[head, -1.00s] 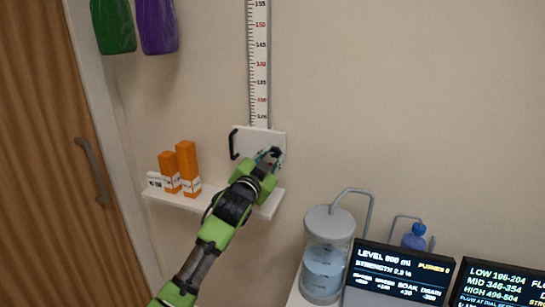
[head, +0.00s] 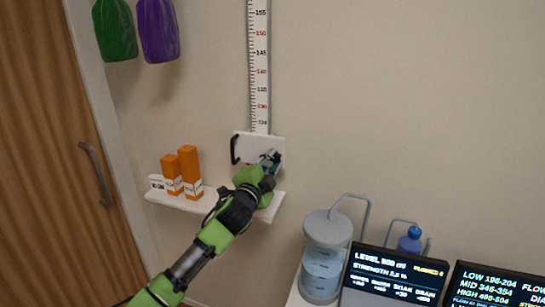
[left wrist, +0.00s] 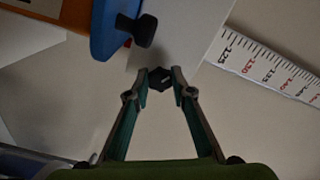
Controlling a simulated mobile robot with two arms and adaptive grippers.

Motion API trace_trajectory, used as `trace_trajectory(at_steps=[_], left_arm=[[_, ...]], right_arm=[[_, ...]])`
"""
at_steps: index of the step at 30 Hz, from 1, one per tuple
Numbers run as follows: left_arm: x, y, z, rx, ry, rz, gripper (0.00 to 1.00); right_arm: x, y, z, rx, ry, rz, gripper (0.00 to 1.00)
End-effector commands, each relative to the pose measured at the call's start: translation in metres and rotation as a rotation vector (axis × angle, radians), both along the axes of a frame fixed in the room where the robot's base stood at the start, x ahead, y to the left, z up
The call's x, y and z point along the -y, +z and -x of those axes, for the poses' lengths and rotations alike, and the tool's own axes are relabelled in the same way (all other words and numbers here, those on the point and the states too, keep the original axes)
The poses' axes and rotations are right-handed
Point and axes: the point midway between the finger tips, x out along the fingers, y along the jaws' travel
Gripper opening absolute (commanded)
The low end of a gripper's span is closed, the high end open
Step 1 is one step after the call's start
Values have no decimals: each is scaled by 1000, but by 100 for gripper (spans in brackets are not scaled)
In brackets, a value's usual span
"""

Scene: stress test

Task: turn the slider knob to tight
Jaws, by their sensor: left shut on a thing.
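A white slider plate (head: 246,143) sits at the lower end of a ruler (head: 260,75) on the wall, with a black handle (head: 233,148) on its left side. My left gripper (head: 271,157) is at the plate's right part and mostly hides the knob in the head view. In the left wrist view, a small dark faceted knob (left wrist: 159,79) with a light mark lies between the fingertips (left wrist: 160,84), which are shut on it. The white plate (left wrist: 185,35) lies behind it. I cannot read any tight marking. My right gripper is not in view.
A white shelf (head: 210,205) below the plate bears orange boxes (head: 191,170). Green (head: 115,30) and purple (head: 158,30) bottles hang upper left. A clear tank (head: 325,260) and lit displays (head: 395,270) stand lower right. The wall right of the ruler is bare.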

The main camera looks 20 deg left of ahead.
Motion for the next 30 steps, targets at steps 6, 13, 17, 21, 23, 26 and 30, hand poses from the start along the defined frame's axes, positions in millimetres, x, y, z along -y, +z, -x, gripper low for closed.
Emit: trace_trajectory(at_steps=[6,13,17,21,23,26,30], left_arm=[[-1,2,0,4,0,-210,0],[0,3,0,12,0,-429,0],[-1,3,0,17,-1,-550,0],[0,3,0,22,-2,-671,0],[0,3,0,23,-1,-719,0],[0,3,0,24,-1,-791,0],[0,3,0,28,-1,-871,0]], right_arm=[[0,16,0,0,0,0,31],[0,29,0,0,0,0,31],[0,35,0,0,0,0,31],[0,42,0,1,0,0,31],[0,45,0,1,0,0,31],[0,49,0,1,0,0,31],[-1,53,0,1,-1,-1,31]])
